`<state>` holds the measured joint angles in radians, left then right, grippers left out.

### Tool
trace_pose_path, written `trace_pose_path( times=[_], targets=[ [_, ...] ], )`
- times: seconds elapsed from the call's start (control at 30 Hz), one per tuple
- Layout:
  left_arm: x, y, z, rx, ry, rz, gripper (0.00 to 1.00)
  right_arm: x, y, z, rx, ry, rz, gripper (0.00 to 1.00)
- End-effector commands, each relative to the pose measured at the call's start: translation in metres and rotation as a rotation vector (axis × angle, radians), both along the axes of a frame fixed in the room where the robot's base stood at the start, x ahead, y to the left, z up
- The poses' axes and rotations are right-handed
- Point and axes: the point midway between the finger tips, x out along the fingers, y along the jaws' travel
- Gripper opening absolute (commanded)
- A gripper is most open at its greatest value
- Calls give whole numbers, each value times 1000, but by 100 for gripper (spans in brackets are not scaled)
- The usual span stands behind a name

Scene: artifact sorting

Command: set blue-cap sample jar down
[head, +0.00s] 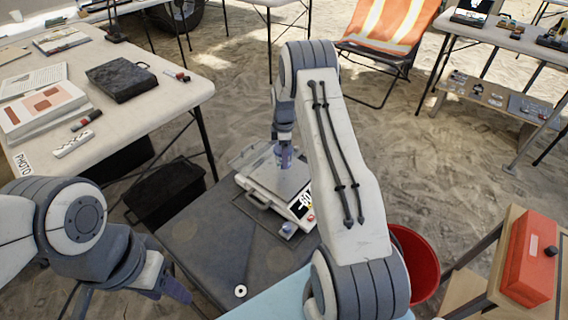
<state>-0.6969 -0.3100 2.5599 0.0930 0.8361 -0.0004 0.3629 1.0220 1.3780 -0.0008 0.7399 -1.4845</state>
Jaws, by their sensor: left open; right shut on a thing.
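My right gripper (284,157) points down over the pan of a digital balance (258,196) in the middle of the head view. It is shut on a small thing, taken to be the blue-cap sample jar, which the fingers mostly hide. I cannot tell whether the jar touches the pan. A small bluish-grey item (288,228) sits at the balance's front edge. My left gripper (176,290) is open and empty, low at the left over the grey table (205,245), well apart from the balance.
A small white ring (240,291) lies on the grey table, which is otherwise mostly clear left of the balance. A white table (150,105) with books and a black case (122,79) stands at the upper left. A red bucket (415,262) and red box (530,258) are at the right.

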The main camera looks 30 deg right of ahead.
Motion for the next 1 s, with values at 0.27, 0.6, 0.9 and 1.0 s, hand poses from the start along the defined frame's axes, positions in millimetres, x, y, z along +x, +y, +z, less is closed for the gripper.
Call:
trace_pose_path(
  times=[0.27, 0.6, 0.9, 1.0],
  targets=[
    [0, 0, -5, 0, 0, 0, 50, -1, 0, -37, 1, 2, -1, 24],
    [0, 0, -7, 0, 0, 0, 50, -1, 0, -41, 0, 1, -1, 24],
    [0, 0, -6, 0, 0, 0, 50, -1, 0, -41, 0, 1, -1, 100],
    [0, 0, -3, 0, 0, 0, 50, 0, 0, -36, 0, 0, -1, 100]
  ],
)
